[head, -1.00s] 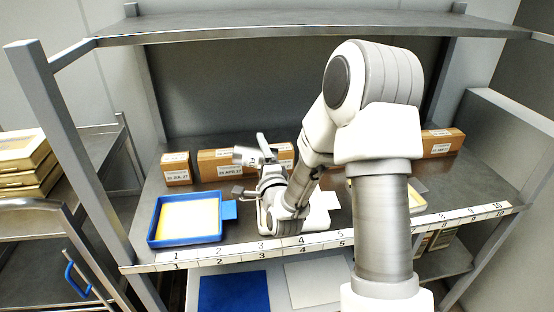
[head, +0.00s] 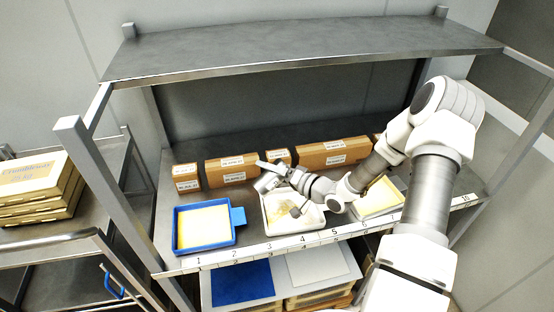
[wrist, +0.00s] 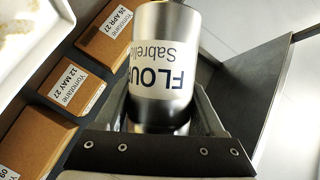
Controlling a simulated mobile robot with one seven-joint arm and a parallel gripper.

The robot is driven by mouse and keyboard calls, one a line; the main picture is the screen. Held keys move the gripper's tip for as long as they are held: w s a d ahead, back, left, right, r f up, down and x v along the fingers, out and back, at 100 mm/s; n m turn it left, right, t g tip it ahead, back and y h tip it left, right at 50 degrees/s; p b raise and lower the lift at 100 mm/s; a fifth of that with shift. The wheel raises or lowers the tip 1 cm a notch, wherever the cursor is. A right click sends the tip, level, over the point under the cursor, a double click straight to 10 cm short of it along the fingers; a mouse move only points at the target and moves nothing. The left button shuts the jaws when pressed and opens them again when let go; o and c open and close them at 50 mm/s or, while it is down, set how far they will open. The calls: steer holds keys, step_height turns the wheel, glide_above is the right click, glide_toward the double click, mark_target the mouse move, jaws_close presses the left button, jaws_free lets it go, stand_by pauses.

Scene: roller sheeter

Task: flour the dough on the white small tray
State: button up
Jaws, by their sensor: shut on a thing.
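The white small tray (head: 268,226) stands mid-shelf, with pale, unevenly whitened dough (head: 285,216) in it. A corner of the tray shows at upper left of the wrist view (wrist: 52,48). My gripper (head: 282,187) is shut on a metal flour shaker (wrist: 166,60), labelled "FLOUR", seen upside down in the wrist view. In the head view, the shaker (head: 267,183) is held above the tray's back left part, tilted. My gripper hides part of the tray and dough. I cannot tell whether flour is falling.
A blue tray (head: 239,217) with yellow dough stands to the left. Another pale tray (head: 383,209) with yellow content is at right, partly behind my arm. Labelled cardboard boxes (head: 232,170) line the back. The upper shelf (head: 300,45) overhangs. A numbered strip (head: 268,249) marks the front edge.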

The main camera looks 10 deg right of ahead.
mark_target(275, 174)
steer(key=s+n+g+p, duration=0.1)
steer(key=n+p, duration=0.1)
steer(key=s+d+n+y+p, duration=0.1)
steer(key=s+n, duration=0.1)
steer(key=shift+s+d+r+g+p, duration=0.15)
steer(key=shift+s+r+g+p, duration=0.1)
steer(key=shift+g+p, duration=0.15)
steer(key=shift+s+r+n+h, duration=0.1)
steer(key=shift+r+n+h, duration=0.3)
steer(key=shift+n, duration=0.6)
steer(key=shift+r+n+h+b, duration=0.4)
steer(key=shift+r+n+h, duration=0.2)
steer(key=shift+n, duration=0.3)
steer(key=n+b, duration=0.1)
steer(key=r+n+h+b, duration=0.1)
steer(key=b, duration=0.1)
steer(key=shift+a+r+t, duration=0.15)
steer(key=shift+a+t, duration=0.1)
steer(key=shift+t, duration=0.15)
steer(key=shift+s+r+n+h+b, duration=0.1)
steer(key=shift+r+n+h+b, duration=0.4)
steer(key=shift+r+n+b, duration=0.1)
